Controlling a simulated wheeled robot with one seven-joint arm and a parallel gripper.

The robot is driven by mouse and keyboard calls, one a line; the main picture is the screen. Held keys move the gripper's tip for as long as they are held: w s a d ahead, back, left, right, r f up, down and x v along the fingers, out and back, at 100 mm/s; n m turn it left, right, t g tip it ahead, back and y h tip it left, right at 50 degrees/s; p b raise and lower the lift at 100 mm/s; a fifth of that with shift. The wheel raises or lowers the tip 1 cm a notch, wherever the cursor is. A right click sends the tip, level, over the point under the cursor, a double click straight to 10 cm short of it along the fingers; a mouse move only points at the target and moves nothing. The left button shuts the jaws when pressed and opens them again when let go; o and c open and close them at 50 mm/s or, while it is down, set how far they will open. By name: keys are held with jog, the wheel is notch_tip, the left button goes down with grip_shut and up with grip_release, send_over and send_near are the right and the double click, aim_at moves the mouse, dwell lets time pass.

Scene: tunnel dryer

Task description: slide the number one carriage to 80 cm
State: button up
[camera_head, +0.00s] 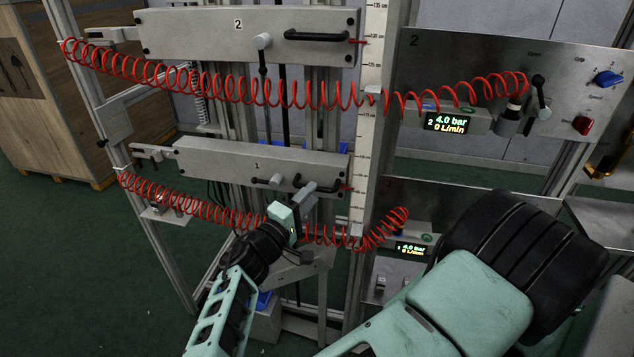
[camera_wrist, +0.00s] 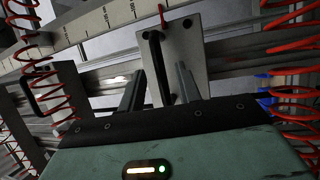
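The number one carriage (camera_head: 225,160) is the lower grey beam, marked "1", on the vertical rails in the head view. Its black bar handle (camera_head: 320,187) is at the right end, left of a small red pointer (camera_head: 346,187). In the wrist view, the carriage's grey end face (camera_wrist: 190,50) is ahead. My open fingers (camera_wrist: 160,88) stand on either side of the black handle, with gaps visible. The pointer is beside the scale (camera_wrist: 95,25); its reading is illegible.
The number two carriage (camera_head: 205,33) is above, with its own lever and handle. Red coiled hoses (camera_head: 190,205) hang close around my gripper. The vertical scale (camera_head: 367,120) and panels with displays (camera_head: 447,123) stand to the right. A wooden crate (camera_head: 50,120) is at left.

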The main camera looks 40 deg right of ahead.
jog(key=shift+p+x, duration=0.4)
jog(key=shift+x, duration=1.45)
jog(key=shift+f, duration=0.1)
grip_shut()
notch_tip(320, 180, down, 17)
jog(key=b, duration=1.3)
grip_release()
jog(key=shift+a, duration=0.1)
jog(key=shift+r, duration=0.2)
